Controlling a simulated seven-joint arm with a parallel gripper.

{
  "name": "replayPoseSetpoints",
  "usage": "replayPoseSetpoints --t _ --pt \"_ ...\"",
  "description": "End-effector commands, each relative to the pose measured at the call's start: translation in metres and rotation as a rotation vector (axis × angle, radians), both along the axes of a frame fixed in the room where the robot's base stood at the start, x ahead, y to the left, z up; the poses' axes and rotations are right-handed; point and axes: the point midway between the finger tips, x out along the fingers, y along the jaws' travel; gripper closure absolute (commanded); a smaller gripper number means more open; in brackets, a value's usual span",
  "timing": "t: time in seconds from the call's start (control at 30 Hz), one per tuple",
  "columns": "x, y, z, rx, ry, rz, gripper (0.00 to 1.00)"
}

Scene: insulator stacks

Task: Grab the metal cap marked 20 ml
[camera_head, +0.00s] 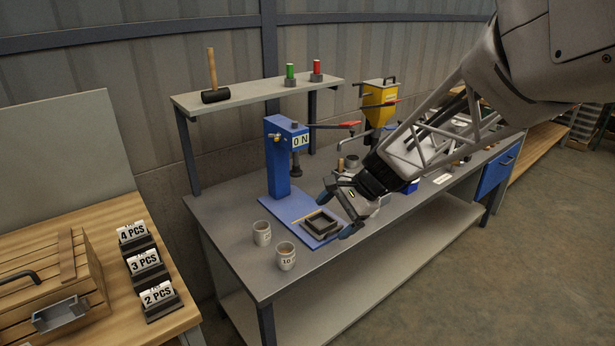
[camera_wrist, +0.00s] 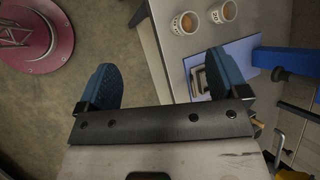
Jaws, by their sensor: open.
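I cannot make out a metal cap marked 20 ml in either view. A small dark round piece (camera_head: 352,161) stands on the grey bench behind my gripper, too small to read. My gripper (camera_head: 338,211) is open and empty, with its blue fingers near the right edge of a blue base plate. In the wrist view my gripper (camera_wrist: 165,82) has its fingers wide apart, with floor and the bench edge between them. Part of the bench is hidden behind my arm.
Two pale cups, one (camera_head: 262,233) behind the other (camera_head: 286,256), stand at the bench's front left. A blue press (camera_head: 279,160) has a black square fixture (camera_head: 320,224) on its base plate. A raised shelf (camera_head: 245,94) and yellow hopper (camera_head: 379,98) stand behind.

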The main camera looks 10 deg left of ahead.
Motion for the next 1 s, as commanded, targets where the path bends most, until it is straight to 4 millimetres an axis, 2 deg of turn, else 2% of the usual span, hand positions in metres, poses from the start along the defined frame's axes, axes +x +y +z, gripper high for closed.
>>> replayPoseSetpoints --t 0.1,0.5,0.8,1.0 --pt "0.024 0.02 -0.015 0.048 0.06 -0.054 0.08" --pt "0.096 0.085 -0.071 0.199 0.268 -0.253 0.08" --pt "0.145 0.132 -0.124 0.299 0.432 -0.402 0.08" --pt "0.169 0.157 -0.156 0.35 0.522 -0.484 0.08"
